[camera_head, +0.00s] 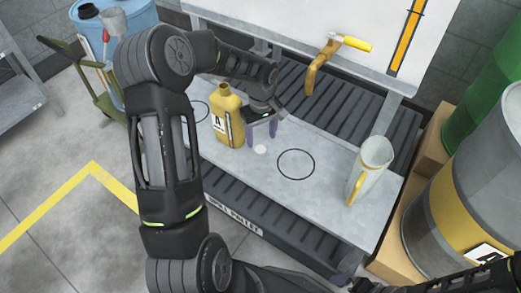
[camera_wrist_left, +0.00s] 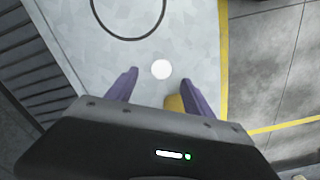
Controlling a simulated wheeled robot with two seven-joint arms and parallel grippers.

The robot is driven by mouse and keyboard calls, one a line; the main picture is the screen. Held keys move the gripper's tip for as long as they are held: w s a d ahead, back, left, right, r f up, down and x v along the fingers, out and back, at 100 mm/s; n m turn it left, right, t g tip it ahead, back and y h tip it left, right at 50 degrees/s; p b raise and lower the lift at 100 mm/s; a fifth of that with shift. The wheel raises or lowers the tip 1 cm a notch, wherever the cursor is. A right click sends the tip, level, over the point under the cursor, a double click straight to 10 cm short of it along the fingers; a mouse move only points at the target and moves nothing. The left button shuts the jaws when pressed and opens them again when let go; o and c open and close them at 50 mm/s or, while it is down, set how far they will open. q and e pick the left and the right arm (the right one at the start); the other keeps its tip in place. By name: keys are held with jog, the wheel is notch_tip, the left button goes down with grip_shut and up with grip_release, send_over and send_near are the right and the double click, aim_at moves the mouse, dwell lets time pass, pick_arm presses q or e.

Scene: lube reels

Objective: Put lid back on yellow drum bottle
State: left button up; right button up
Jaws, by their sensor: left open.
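The yellow drum bottle (camera_head: 222,121) stands upright on the grey bench, with a dark-lettered white label. Its top shows no white lid. A small round white lid (camera_head: 260,149) lies flat on the bench to its right. My left gripper (camera_head: 262,136) is open and empty, pointing down just above the lid. In the left wrist view the lid (camera_wrist_left: 161,69) shows just beyond and between the purple fingertips (camera_wrist_left: 160,88), apart from both. A yellow piece of the bottle (camera_wrist_left: 174,103) shows beside one finger. My right arm shows only in part at the lower right; its gripper is unclear.
A black circle (camera_head: 296,150) is marked on the bare bench (camera_head: 300,190). A brass tap (camera_head: 318,68) with a yellow handle is behind. Large drums (camera_head: 470,190) stand at the right.

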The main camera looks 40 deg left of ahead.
aim_at(261, 149)
pick_arm(q)
notch_tip(261, 149, down, 5)
jog(key=shift+s+f+b, duration=0.1)
jog(key=shift+s+b, duration=0.05)
jog(key=shift+b, duration=0.8)
grip_shut()
dwell(0.4)
